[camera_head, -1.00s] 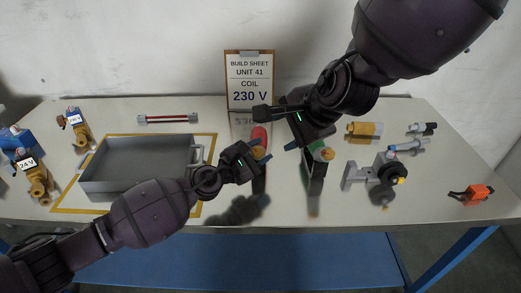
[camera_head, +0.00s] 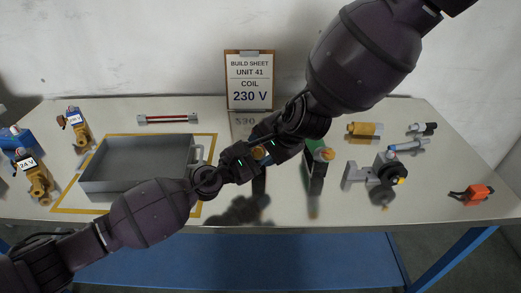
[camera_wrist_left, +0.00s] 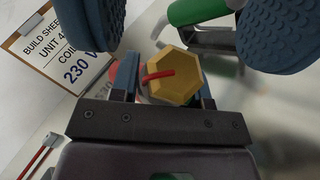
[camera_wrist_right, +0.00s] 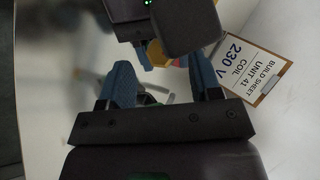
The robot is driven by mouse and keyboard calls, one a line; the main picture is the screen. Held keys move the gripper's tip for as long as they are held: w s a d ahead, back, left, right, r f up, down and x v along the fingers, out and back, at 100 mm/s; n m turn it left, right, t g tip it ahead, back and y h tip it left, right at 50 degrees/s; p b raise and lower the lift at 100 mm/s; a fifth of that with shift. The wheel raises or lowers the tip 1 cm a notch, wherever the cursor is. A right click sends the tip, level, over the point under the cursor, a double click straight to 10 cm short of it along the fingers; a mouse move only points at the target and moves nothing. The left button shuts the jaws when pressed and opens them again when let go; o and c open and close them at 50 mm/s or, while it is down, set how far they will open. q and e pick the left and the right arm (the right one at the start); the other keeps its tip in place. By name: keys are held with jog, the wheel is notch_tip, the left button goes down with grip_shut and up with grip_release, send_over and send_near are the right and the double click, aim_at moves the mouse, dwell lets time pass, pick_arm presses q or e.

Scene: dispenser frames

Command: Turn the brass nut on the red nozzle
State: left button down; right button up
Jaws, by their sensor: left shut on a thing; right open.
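The brass nut (camera_head: 259,153) is hexagonal and lies between my two grippers. In the left wrist view the nut (camera_wrist_left: 184,88) faces the camera, with a curved red mark across it. My left gripper (camera_head: 248,162) is shut at the red nozzle beside the nut; the nozzle is almost wholly hidden. My right gripper (camera_head: 268,148) is open, with its fingers close to the nut from the upper right. In the right wrist view the nut (camera_wrist_right: 155,52) shows beyond the open fingers, partly behind my left gripper. Contact cannot be told.
A green-topped holder (camera_head: 317,160) stands just right of the grippers. A grey tray (camera_head: 140,188) is at left, near valves. The build sheet (camera_head: 249,82) stands behind, reading 230 V. Metal fittings (camera_head: 375,175) and an orange connector (camera_head: 472,194) are at right.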

aim_at(258, 153)
jog(key=shift+x, duration=1.3)
jog(key=shift+d+f, duration=0.1)
jog(key=shift+c, duration=0.5)
jog(key=c, duration=0.8)
jog(key=shift+c, duration=0.2)
jog(key=m, duration=0.1)
jog(key=m+t+y, duration=0.1)
jog(key=m, duration=0.1)
jog(key=shift+s+d+f, duration=0.1)
jog(key=shift+s+f, duration=0.05)
jog(key=shift+f, duration=0.05)
jog(key=m+t, duration=0.1)
jog(key=m, duration=0.1)
jog(key=m+t, duration=0.1)
jog(key=m, duration=0.1)
jog(key=shift+s+t+y, duration=0.15)
jog(key=shift+t+y, duration=0.25)
jog(key=shift+m, duration=0.4)
